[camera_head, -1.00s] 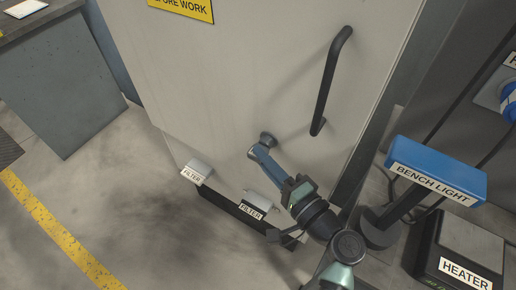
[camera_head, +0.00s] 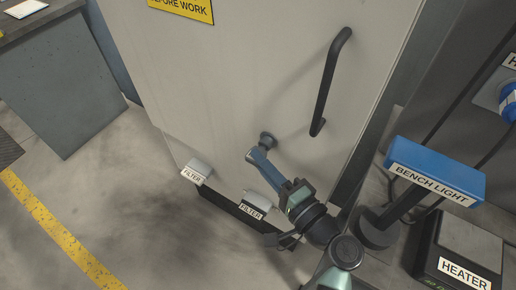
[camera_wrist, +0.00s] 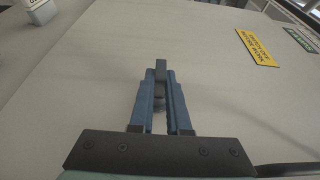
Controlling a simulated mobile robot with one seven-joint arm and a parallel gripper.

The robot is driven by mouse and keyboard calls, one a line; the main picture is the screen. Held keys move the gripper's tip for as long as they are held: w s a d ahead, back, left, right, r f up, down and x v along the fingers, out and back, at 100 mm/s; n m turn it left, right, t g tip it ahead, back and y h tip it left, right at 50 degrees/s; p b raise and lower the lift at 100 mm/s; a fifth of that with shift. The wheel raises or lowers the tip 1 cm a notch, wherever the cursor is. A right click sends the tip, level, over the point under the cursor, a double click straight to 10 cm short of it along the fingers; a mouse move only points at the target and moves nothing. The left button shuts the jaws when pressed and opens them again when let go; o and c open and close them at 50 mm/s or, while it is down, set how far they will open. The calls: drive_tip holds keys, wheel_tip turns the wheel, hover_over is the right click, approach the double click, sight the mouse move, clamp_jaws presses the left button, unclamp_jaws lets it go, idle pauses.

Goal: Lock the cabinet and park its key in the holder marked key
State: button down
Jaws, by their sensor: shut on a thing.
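The cabinet (camera_head: 235,90) is a tall pale-grey door front with a black bar handle (camera_head: 330,80). A round grey lock (camera_head: 267,138) stands out from the door, left of and below the handle. My gripper (camera_head: 252,156) is just below and left of the lock in the head view. In the wrist view my gripper (camera_wrist: 160,78) has its blue fingers closed around a small dark-grey piece, which I take to be the key (camera_wrist: 160,65). The head view does not show the key clearly, and I cannot tell whether it touches the lock. No holder marked key is visible.
A blue bench light (camera_head: 436,170) and a box marked HEATER (camera_head: 462,250) stand at right. A grey bench (camera_head: 60,75) is at left. Floor at lower left is free.

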drive_tip(key=shift+s+a, duration=0.15)
drive_tip(key=shift+s, duration=0.1)
drive_tip(key=shift+s+a+p, duration=0.4)
drive_tip(key=shift+s+a, duration=0.4)
drive_tip(key=shift+s, duration=0.3)
